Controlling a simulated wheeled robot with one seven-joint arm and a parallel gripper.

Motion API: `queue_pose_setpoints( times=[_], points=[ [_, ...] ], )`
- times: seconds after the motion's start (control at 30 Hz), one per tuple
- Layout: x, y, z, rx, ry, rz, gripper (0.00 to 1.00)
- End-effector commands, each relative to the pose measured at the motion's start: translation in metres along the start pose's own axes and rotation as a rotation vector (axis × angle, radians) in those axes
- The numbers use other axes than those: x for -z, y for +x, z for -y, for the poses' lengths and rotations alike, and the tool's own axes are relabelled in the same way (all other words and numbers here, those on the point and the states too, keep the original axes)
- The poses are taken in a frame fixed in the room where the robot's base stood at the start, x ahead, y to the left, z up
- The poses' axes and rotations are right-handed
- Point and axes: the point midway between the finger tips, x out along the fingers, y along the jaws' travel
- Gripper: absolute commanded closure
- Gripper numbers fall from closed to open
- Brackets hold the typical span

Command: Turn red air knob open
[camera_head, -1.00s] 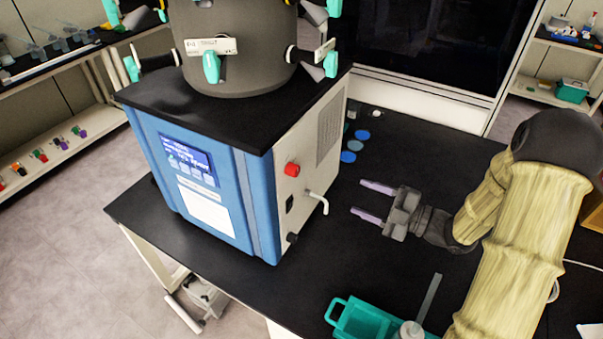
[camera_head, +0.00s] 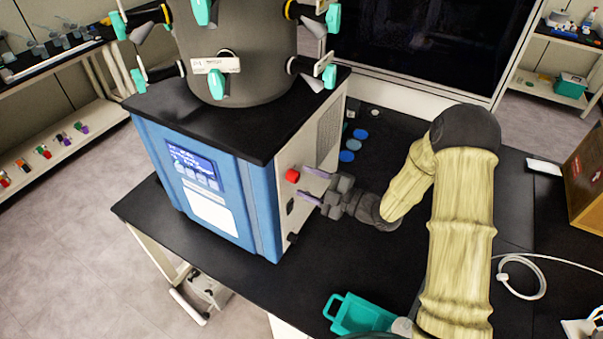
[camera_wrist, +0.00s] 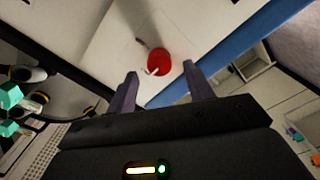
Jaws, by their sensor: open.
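The red air knob (camera_head: 292,176) sits on the light side panel of the blue freeze dryer (camera_head: 244,170). In the wrist view the red knob (camera_wrist: 158,62) lies ahead of the fingertips, roughly centred between them, with a small pale nozzle in front of it. My gripper (camera_head: 308,184) is open and empty. Its fingers point at the side panel, close to the knob and slightly to its right in the head view. The wrist view shows my gripper (camera_wrist: 158,82) with a finger on each side and no visible contact with the knob.
A grey chamber (camera_head: 238,60) with several teal-handled valves stands on the dryer's black top. A teal bin (camera_head: 358,316) is at the table's front edge. Blue round discs (camera_head: 347,156) lie behind my gripper. A white cable (camera_head: 540,280) lies to the right.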

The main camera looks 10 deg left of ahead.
Motion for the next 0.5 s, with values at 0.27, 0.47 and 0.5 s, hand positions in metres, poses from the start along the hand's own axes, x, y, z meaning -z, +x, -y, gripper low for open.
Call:
queue_pose_setpoints(
  times=[0.27, 0.47, 0.5],
  points=[
    [0.000, 0.026, -0.001, 0.000, 0.000, 0.000, 0.48],
    [-0.001, 0.027, 0.000, -0.001, -0.001, 0.001, 0.48],
    [-0.001, 0.027, 0.000, -0.001, -0.001, 0.000, 0.48]
  ],
)
